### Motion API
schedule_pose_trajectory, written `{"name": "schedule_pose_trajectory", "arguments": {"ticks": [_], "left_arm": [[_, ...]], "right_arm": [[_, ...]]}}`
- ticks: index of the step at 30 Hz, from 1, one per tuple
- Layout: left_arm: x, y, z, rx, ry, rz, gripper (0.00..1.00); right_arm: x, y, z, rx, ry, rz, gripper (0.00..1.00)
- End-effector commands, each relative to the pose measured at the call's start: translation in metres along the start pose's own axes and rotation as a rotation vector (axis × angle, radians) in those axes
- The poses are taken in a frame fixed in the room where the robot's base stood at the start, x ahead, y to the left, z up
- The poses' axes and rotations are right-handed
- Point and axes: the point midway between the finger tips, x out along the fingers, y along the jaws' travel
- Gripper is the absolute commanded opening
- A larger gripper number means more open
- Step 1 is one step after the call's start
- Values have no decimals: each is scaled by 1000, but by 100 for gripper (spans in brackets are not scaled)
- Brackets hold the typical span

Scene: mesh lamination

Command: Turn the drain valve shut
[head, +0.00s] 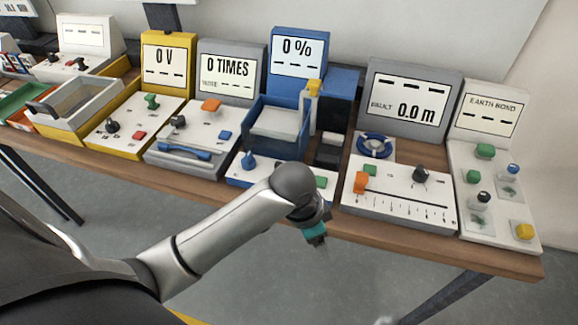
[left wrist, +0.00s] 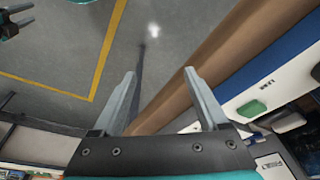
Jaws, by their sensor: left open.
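The blue 0 % unit (head: 297,52) stands at the middle of the bench, with a clear tray, a blue knob (head: 248,160), a yellow-topped part (head: 313,88) and a green button (head: 320,182). No label readable here tells which part is the drain valve. My left gripper (head: 316,236) hangs just off the bench's front edge, before this unit. In the left wrist view its two fingers (left wrist: 162,78) are apart with nothing between them. That view also shows the green button (left wrist: 250,108) right of the fingers. A teal and grey piece at its upper left looks like part of my right gripper (left wrist: 14,22).
A yellow 0 V unit (head: 168,60) and a grey 0 TIMES unit (head: 229,72) stand to the left. A grey 0.0 m unit (head: 412,100) and an EARTH BOND unit (head: 490,115) stand to the right. The floor (head: 370,275) before the bench is clear.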

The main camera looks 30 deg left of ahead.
Motion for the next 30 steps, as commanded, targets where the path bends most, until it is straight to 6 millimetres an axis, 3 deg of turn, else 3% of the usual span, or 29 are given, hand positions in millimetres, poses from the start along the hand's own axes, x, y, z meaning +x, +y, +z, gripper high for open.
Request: {"name": "schedule_pose_trajectory", "arguments": {"ticks": [11,17,24,30], "left_arm": [[-39,-66,-30,187,-108,0,76],[-83,-116,-37,247,-190,-2,76],[-148,-172,-38,244,-255,7,76],[-180,-193,-35,227,-267,21,76]], "right_arm": [[0,1,-7,0,10,2,50],[-1,1,-7,0,10,2,50],[-1,1,-5,0,8,1,50],[-1,1,-5,0,7,1,50]]}}
